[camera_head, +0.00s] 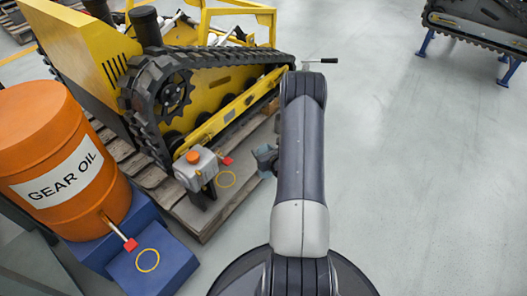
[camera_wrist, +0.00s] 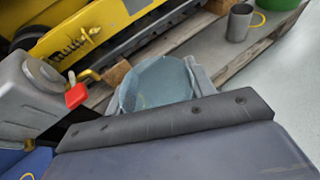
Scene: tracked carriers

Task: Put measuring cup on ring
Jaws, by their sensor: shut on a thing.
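A translucent blue-grey measuring cup (camera_wrist: 155,83) is in the middle of the wrist view. My gripper (camera_wrist: 165,88) is shut on it, with a grey finger showing at its right side; the other finger is hard to make out. In the head view a small blue-grey shape (camera_head: 265,157), likely the held cup or gripper, shows left of my arm. Another yellow ring (camera_head: 148,260) is on the blue step below the orange drum's tap.
The grey tank (camera_head: 196,168) and its red tap (camera_wrist: 77,95) stand close to the cup. The tracked yellow carrier (camera_head: 215,90) rises behind. A grey mug (camera_wrist: 239,22) stands on the pallet (camera_head: 205,218). An orange drum (camera_head: 60,150) is at left.

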